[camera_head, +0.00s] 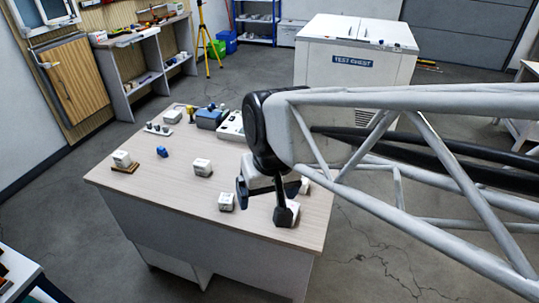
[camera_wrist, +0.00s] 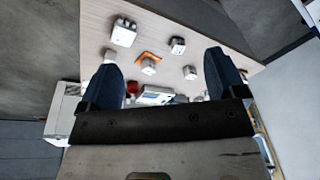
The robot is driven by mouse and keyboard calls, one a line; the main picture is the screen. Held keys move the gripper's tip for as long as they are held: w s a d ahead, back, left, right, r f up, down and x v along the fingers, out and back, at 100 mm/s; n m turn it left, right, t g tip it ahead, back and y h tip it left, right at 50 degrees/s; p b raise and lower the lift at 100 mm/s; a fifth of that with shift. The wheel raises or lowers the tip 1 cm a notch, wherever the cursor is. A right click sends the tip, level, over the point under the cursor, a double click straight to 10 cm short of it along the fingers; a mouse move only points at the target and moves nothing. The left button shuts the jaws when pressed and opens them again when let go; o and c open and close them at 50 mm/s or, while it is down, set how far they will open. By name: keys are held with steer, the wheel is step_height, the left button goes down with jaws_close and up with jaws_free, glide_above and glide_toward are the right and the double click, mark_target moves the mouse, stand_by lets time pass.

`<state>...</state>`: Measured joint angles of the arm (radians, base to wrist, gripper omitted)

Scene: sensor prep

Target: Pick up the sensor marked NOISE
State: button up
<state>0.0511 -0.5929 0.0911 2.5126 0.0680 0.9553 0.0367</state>
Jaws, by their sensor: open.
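Several small white sensor blocks stand on the table (camera_head: 150,190). One is at the middle (camera_head: 202,168), one near the front (camera_head: 226,202), one on a small brown base (camera_head: 124,169) at the left. Another white block (camera_head: 293,212) is partly hidden by my gripper (camera_head: 264,203), near the right front edge. Their markings are too small to read, so I cannot tell which says NOISE. In the wrist view my gripper (camera_wrist: 163,65) has its two blue fingers wide apart with nothing held between them. White blocks (camera_wrist: 124,33) (camera_wrist: 178,45) show beyond the fingertips, apart from them.
A blue item (camera_head: 162,152), a white holder with several knobs (camera_head: 158,130), a blue-grey case (camera_head: 210,118) and a pale green-white device (camera_head: 231,127) occupy the table's back. A white test chest (camera_head: 350,60) stands behind.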

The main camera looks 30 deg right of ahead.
mark_target(309, 182)
steer(key=w+d+f+m+y, duration=0.8)
steer(key=w+d+f+m, duration=0.1)
steer(key=w+f+m, duration=0.35)
steer(key=w+d+f+m+t, duration=0.2)
steer(key=d+f+m, duration=0.2)
steer(key=d, duration=0.2)
steer(key=w+d+f+m+t, duration=0.2)
steer(key=d+f+m+t, duration=0.1)
steer(key=d+f+m, duration=0.2)
steer(key=w+d+f+m+t, duration=0.2)
steer(key=d+f+m+t, duration=0.1)
steer(key=d, duration=0.6)
steer(key=shift+d+f+m, duration=0.1)
steer(key=shift+f+m, duration=0.8)
steer(key=shift+m, duration=0.25)
steer(key=shift+w, duration=0.1)
steer(key=shift+x, duration=1.25)
steer(key=shift+x, duration=2.6)
